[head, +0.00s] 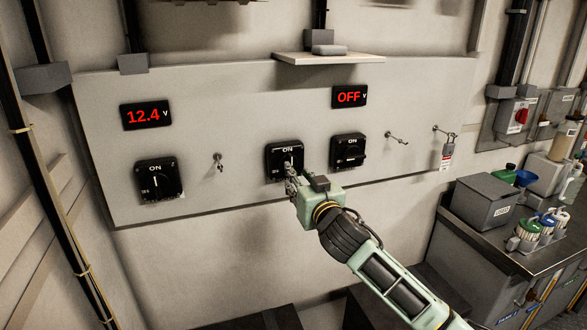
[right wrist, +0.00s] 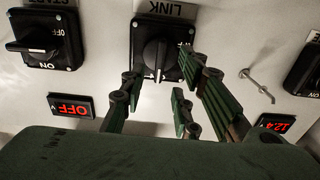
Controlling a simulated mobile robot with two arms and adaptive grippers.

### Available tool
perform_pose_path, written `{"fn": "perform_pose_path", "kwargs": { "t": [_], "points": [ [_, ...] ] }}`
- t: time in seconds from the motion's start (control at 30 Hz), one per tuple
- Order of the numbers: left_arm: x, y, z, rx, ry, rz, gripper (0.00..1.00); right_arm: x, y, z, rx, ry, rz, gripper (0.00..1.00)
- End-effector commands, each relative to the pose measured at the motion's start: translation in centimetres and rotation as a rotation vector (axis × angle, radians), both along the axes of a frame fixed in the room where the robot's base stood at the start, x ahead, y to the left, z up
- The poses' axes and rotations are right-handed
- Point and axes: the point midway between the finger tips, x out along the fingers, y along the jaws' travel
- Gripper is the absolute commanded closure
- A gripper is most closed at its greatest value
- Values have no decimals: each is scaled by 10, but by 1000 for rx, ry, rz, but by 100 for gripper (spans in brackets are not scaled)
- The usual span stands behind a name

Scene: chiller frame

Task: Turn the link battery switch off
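The link battery switch (head: 284,149) is the middle of three black rotary switches on the grey panel. In the right wrist view, which is upside down, the LINK switch (right wrist: 158,52) has its knob about upright, in line with the ON side; part of the ON mark is hidden. My right gripper (head: 291,178) is just in front of and below this switch. In the right wrist view, its fingers (right wrist: 158,82) are spread, left and right of the knob and empty; I cannot tell whether any touches it. My left gripper is not in view.
The right switch (head: 348,150) has a horizontal knob, below an OFF display (head: 350,96). The left switch (head: 158,180) has an upright knob, below a 12.4 V display (head: 146,115). A shelf (head: 328,58) juts out above.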

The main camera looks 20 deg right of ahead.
Motion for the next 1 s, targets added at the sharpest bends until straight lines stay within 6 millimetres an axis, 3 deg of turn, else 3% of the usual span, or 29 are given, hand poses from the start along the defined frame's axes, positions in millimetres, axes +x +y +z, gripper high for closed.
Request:
{"fn": "perform_pose_path", "kwargs": {
  "t": [0.3,0.73,1.0],
  "points": [
    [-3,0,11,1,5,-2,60,39,2,1,1,1,0,71],
    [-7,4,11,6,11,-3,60,47,2,0,0,0,0,71],
    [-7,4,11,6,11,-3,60,46,2,0,0,1,0,95]
  ]
}}
